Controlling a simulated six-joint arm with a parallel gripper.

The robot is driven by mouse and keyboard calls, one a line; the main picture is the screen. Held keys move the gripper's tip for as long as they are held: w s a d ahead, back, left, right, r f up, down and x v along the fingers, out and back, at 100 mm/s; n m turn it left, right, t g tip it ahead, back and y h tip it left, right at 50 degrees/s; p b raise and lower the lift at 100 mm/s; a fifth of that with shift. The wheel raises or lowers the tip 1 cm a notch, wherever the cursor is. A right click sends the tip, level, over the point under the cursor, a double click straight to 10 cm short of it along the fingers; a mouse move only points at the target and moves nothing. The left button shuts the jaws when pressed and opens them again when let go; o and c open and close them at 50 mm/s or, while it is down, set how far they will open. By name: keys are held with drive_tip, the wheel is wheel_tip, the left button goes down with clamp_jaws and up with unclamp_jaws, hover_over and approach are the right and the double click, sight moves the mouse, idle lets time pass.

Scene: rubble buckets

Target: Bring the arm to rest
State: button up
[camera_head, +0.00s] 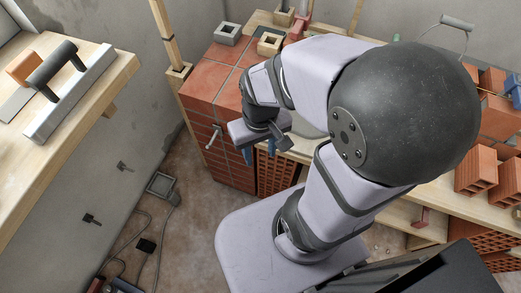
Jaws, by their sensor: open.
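My arm fills the middle and right of the view, with a large dark round joint. My gripper (260,151) hangs at the end of the folded arm, in front of the red-tiled block (206,78). Its two blue-tipped fingers point down and are apart. I see nothing between them. The arm hides part of the bench behind it.
A wooden table (108,87) at the left holds a long metal float (72,90) with a dark handle. A wooden bench (470,208) runs behind my arm, with hollow red bricks (476,171) at the right. Cables lie on the floor at lower left.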

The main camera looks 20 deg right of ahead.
wheel_tip(320, 180, up, 16)
drive_tip(key=p, duration=1.6)
